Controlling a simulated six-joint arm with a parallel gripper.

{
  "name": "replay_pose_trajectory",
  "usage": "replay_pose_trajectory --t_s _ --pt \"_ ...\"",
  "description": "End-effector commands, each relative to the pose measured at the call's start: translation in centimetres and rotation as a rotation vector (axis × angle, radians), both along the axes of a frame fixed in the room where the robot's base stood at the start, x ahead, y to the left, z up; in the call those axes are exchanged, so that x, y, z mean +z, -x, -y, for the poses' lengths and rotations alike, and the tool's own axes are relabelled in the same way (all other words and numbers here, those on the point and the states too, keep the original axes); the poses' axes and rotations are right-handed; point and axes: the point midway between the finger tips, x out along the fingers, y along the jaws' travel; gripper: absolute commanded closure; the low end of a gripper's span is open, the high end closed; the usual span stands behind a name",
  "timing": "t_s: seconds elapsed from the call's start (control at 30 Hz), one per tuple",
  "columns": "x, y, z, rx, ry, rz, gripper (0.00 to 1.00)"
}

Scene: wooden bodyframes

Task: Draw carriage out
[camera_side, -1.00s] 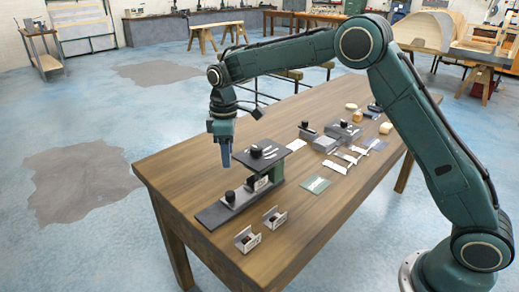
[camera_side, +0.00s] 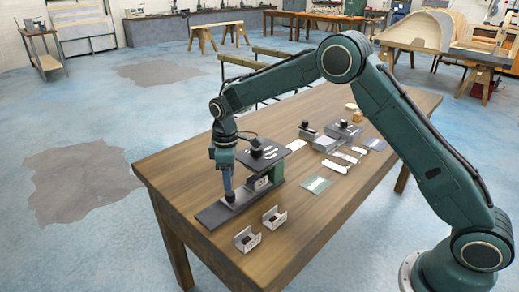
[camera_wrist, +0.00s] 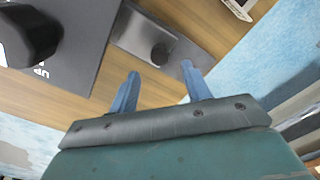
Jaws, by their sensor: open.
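The carriage looks to be the grey piece with a black knob on the long dark base (camera_side: 213,215).
A raised dark plate (camera_side: 270,150) with a black knob (camera_side: 257,142) stands close behind my gripper; its knob (camera_wrist: 28,38) looms in the wrist view. Two small grey brackets (camera_side: 247,239) (camera_side: 274,217) stand in front. More blocks (camera_side: 327,143) lie farther right.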

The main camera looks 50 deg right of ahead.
Motion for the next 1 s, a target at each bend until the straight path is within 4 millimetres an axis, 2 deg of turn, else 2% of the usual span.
replay_pose_trajectory --t_s 0.2,0.4,0.6,0.87,1.0 --pt "-3.3 0.1 0.0 0.0 0.0 -0.003 0.52" --pt "-5.4 0.1 0.0 0.0 0.0 -0.003 0.52" --pt "-6.2 0.0 0.0 0.0 0.0 0.0 0.52" --pt "-6.2 0.0 0.0 0.0 0.0 0.0 0.52" --pt "-6.2 0.0 0.0 0.0 0.0 0.0 0.77"
